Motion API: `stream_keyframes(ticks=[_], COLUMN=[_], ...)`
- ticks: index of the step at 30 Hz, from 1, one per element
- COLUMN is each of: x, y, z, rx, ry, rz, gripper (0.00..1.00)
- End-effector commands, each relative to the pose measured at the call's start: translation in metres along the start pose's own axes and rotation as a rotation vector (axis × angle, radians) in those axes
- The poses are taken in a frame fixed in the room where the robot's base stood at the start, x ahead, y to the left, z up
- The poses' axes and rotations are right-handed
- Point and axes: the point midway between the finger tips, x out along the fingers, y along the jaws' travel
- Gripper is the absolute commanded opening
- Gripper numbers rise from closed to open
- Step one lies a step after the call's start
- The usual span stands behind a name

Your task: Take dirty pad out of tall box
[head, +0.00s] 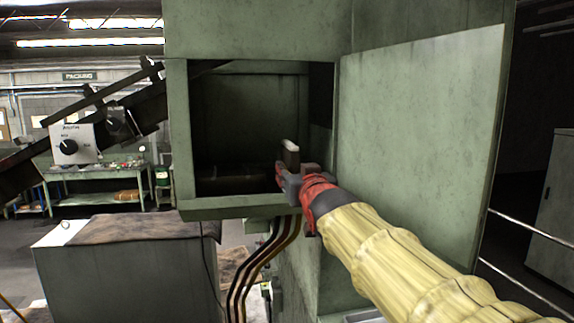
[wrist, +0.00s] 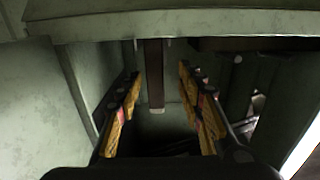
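The tall box (head: 186,130) is a green metal cabinet with a dark, square open compartment in the head view. Its pale edge (wrist: 180,22) crosses the top of the wrist view. My gripper (head: 289,158) is at the right part of the opening. In the wrist view my gripper (wrist: 162,100) has its two yellow-padded fingers wide apart, with nothing held between them. A brown upright bar with a pale end (wrist: 154,75) shows beyond, between the fingers. A dark low shape (head: 236,173) lies on the compartment floor. I cannot tell whether either is the dirty pad.
A green panel (head: 420,150) stands right of the opening, close above my arm. A grey cabinet with a brown cover (head: 130,265) stands lower left. Dark cables (head: 262,262) hang below the opening. A control box (head: 72,146) is at left.

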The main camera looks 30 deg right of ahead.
Motion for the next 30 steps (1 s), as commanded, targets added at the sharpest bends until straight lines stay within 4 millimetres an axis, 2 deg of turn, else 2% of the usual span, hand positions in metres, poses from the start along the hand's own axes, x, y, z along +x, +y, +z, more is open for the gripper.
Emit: stream_keyframes(ticks=[7,16,24,30], x=[0.010,0.040,0.075,0.080], y=[0.001,0.004,0.006,0.006], z=[-0.004,-0.004,-0.002,-0.001], rx=[0.000,-0.001,0.001,-0.001], ry=[0.005,0.004,0.004,0.007], rz=[0.001,0.001,0.000,0.001], gripper=[0.38,0.38,0.38,0.38])
